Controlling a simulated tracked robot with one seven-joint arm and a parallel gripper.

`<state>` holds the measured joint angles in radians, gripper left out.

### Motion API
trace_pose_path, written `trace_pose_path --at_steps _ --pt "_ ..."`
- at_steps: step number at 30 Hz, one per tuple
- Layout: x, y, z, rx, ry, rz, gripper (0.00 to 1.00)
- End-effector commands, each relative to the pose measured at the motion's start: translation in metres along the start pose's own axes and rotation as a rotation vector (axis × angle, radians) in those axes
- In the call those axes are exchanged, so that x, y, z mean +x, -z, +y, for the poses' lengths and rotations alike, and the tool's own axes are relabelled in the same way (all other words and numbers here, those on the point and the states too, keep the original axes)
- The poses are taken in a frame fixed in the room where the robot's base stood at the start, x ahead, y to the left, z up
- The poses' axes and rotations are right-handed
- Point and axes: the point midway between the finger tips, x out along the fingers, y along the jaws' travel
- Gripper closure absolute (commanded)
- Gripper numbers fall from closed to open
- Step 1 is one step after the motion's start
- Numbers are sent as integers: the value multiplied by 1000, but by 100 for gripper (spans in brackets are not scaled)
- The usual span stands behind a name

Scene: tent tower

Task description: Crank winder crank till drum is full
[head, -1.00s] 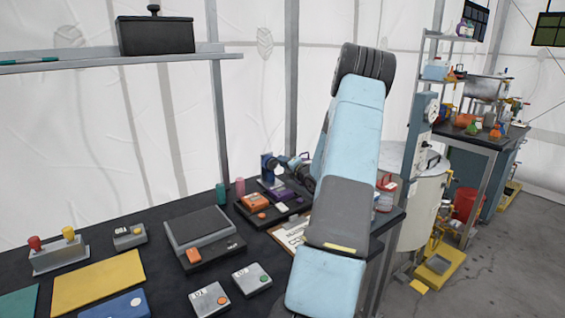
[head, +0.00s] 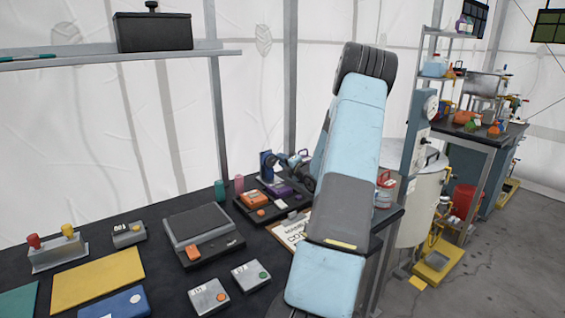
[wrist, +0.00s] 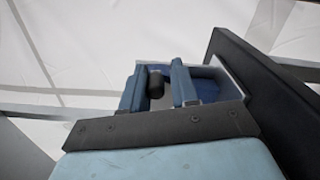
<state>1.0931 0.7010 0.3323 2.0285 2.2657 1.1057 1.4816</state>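The winder (head: 267,165) is a small blue stand at the back of the black bench, left of my arm. My gripper (head: 296,158) is small beside it in the head view, partly hidden by my arm. In the wrist view my gripper (wrist: 159,80) has its two blue fingers apart, with a dark crank knob (wrist: 156,84) between them. The knob lies close to the left finger; whether both fingers press on it is unclear. A blue part with a pale edge (wrist: 215,78) is behind the right finger. The drum and its fill cannot be made out.
An orange device (head: 254,200), a purple device (head: 280,190) and a clipboard (head: 288,232) lie near the winder. Teal and pink cylinders stand left of it. A grey scale (head: 200,230) and button boxes (head: 250,275) fill the bench front. A shelf (head: 120,57) hangs above.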

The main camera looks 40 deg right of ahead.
Motion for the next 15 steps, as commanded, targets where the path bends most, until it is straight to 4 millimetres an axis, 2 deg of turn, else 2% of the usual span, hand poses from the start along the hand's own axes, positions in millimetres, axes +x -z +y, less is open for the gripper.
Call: trace_pose_path --at_steps 1,4,15 --pt "1 4 1 1 -1 8 65" --pt "1 4 1 1 -3 7 56" --pt "1 1 2 -1 -3 2 56"
